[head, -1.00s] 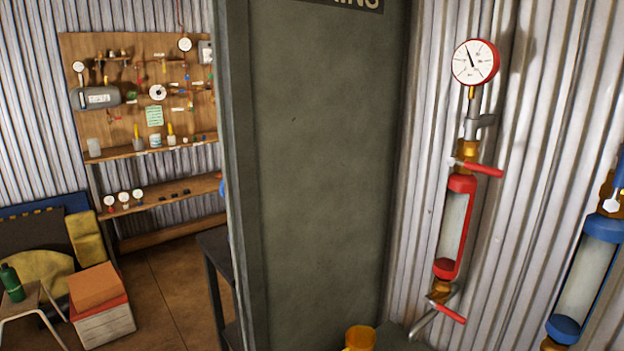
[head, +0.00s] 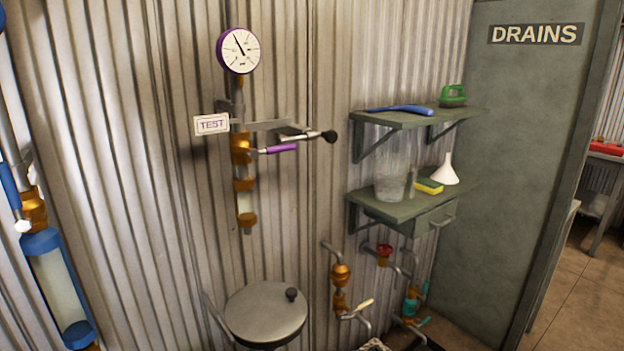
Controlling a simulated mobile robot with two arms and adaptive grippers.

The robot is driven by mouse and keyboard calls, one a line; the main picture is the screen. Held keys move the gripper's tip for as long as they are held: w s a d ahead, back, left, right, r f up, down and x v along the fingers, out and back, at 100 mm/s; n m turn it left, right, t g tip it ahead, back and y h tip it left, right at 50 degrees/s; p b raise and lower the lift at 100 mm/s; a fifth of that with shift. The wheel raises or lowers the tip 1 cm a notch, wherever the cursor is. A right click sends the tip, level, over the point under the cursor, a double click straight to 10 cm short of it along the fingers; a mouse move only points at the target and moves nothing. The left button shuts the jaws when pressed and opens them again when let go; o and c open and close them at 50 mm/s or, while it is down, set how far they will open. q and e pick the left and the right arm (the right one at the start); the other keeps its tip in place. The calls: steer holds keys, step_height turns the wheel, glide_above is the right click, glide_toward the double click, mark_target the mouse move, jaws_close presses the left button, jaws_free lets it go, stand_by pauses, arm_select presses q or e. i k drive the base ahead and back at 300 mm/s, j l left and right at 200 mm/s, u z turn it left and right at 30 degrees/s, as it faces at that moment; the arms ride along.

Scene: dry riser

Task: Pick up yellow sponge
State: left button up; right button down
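The yellow sponge (head: 429,186) has a green side and lies on the lower wall shelf (head: 394,212) in the head view, right of the middle. It sits between a clear container (head: 390,178) on its left and a white funnel (head: 446,170) on its right. It appears to lie flat near the shelf's front. Neither of my grippers shows in the head view.
An upper shelf (head: 400,120) above holds a blue curved tool (head: 401,109) and a green object (head: 453,96). A drawer (head: 433,219) hangs under the lower shelf. Pipes and valves (head: 341,275) stand below. A grey DRAINS panel (head: 500,180) stands right. A round lid (head: 266,313) sits lower left.

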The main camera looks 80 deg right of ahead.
mark_target(429, 186)
steer(key=z, duration=3.35)
steer(key=u, duration=2.15)
steer(key=z, duration=2.15)
steer(key=i+l+u, duration=0.15)
steer(key=i+l, duration=0.3)
steer(key=i+l+u, duration=0.1)
steer(key=i+l, duration=0.35)
steer(key=i+l+u, duration=0.15)
steer(key=i+l, duration=0.25)
steer(key=l, duration=0.3)
